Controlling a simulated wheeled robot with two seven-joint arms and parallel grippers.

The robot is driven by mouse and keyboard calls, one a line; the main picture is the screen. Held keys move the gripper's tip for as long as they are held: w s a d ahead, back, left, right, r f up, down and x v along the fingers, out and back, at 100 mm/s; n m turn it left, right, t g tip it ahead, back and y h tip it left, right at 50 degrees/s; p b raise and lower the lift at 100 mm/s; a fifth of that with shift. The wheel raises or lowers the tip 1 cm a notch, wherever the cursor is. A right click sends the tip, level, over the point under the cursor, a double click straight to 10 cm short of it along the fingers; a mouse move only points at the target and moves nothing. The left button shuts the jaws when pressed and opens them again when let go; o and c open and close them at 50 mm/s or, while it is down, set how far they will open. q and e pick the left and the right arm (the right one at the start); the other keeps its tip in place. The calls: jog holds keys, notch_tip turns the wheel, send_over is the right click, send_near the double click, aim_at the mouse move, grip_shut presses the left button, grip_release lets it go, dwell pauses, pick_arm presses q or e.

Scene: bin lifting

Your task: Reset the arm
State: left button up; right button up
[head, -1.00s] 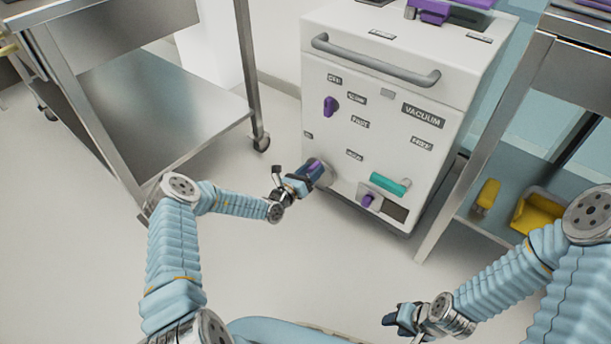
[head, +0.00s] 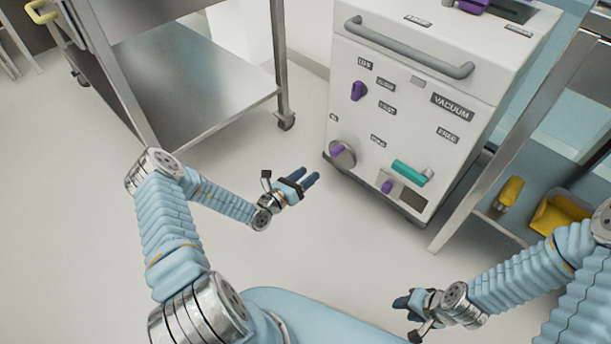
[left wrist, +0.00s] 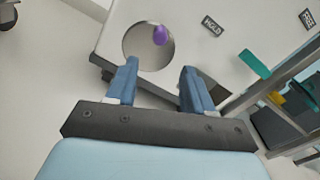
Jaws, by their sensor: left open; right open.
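My left gripper (head: 306,181) is open and empty. It hangs over the bare floor, to the left of the white vacuum machine and apart from it. In the left wrist view its two blue fingers (left wrist: 160,85) are spread, with the machine's round metal plate and purple knob (left wrist: 160,35) beyond them. My right gripper (head: 402,303) is at the bottom of the head view, low in front of the machine. It is open, and I see nothing between its fingers.
The white vacuum machine (head: 420,130) has a grey handle, purple knobs and a teal lever (head: 409,172). A steel table (head: 190,85) with a lower shelf stands at left. Another rack (head: 470,205) at right holds yellow items (head: 560,212). The floor (head: 350,245) between is clear.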

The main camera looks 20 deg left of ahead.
pick_arm(q)
jog(key=s+d+f+m+g+h+p, duration=0.15)
jog(key=s+d+m+g+h, duration=0.55)
jog(key=s+d+m+g, duration=1.05)
jog(key=s+a+r+m+t+y+p, duration=0.1)
jog(key=s+m+y, duration=0.7)
jog(key=m, duration=0.9)
jog(key=shift+s+a+y+p, duration=0.2)
jog(key=shift+a+y+p, duration=0.3)
jog(key=shift+p, duration=0.15)
jog(key=shift+r, duration=0.1)
